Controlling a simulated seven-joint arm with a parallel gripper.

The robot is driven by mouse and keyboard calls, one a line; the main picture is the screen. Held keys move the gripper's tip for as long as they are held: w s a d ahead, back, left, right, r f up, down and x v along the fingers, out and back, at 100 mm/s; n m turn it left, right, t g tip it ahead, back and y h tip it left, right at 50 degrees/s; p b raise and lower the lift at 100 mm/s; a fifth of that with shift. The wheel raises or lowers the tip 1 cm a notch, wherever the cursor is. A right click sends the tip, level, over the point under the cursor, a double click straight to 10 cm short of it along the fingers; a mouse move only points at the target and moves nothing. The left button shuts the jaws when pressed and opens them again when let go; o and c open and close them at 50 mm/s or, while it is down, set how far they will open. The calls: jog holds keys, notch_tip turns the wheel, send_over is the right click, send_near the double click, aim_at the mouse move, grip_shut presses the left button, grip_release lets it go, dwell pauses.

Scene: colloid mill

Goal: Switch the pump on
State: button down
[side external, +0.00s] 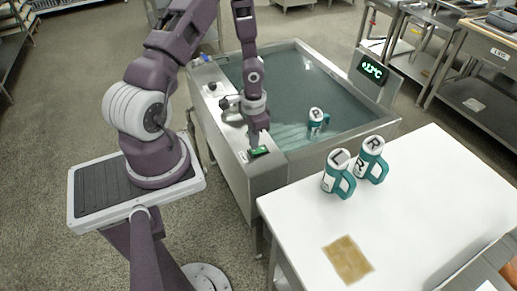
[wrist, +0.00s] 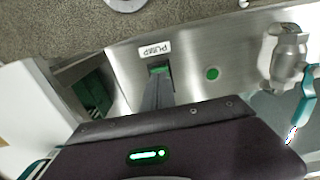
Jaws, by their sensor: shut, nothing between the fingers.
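The "PUMP" label (wrist: 154,48) is on the metal rim of the tank in the wrist view. A green switch (wrist: 160,69) sits right beside it, partly hidden by my fingers. In the side view the switch (side external: 259,151) shows green on the near corner of the rim. My gripper (side external: 254,144) points down at it, shut and empty. In the wrist view my gripper (wrist: 158,78) has its fingertips at the switch; I cannot tell whether they touch it. A round green light (wrist: 212,73) is on the rim to the right of the switch.
The water tank (side external: 388,126) has a display (side external: 373,69) reading about +13°C.

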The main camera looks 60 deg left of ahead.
jog(key=shift+f, duration=0.9)
jog(key=shift+r, duration=3.55)
notch_tip(320, 180, up, 8)
jog(key=y, duration=0.2)
send_over(258, 151)
jog(key=s+d+r+t+y, duration=0.15)
jog(key=d+r, duration=0.35)
jog(key=r, duration=0.7)
jog(key=s+d+r+t+h, duration=0.3)
jog(key=s+d+r, duration=0.6)
jog(key=s+d, duration=0.3)
jog(key=shift+d+r+t, duration=0.25)
jog(key=shift+r+t, duration=0.05)
jog(key=shift+t, duration=0.25)
